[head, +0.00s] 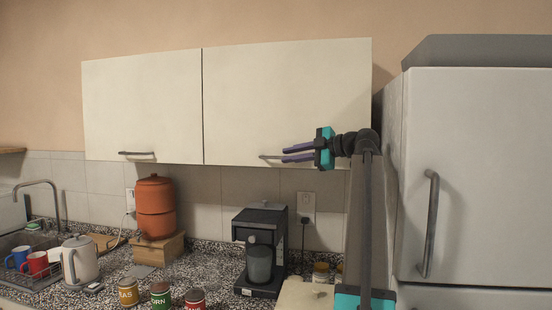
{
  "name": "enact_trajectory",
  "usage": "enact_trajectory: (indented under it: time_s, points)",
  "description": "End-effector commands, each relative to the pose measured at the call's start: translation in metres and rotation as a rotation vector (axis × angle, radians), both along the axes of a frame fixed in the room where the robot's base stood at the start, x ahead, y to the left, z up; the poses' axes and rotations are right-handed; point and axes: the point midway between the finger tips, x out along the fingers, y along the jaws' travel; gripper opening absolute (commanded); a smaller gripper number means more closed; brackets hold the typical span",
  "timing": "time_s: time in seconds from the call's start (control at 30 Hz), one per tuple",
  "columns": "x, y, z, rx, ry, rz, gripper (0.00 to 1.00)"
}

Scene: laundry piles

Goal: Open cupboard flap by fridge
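The white wall cupboard has two flaps side by side. The right flap (300,95), beside the fridge (480,170), is closed and has a thin bar handle (269,157) near its lower edge. The left flap (142,105) is also closed, with its own handle (136,154). My gripper (284,155) has teal and purple parts and points left in front of the right flap's lower edge. Its two purple fingers are spread apart. The fingertips overlap the right part of that handle in the picture; whether they touch it or surround it I cannot tell.
The counter below holds a coffee machine (261,250), an orange water container (155,207), a kettle (79,262) and several cans, including a green one (161,296). The fridge stands close to the right of my arm. The wall beneath the flaps is mostly clear.

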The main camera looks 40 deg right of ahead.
Motion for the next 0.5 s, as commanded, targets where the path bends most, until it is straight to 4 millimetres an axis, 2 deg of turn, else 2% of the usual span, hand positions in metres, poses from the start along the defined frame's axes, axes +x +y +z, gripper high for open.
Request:
enact_trajectory:
  time_s: [0.3, 0.5]
  points:
    - [0.036, 0.008, -0.007, 0.001, 0.001, 0.000, 0.17]
    - [0.052, 0.012, -0.011, 0.002, 0.000, 0.000, 0.17]
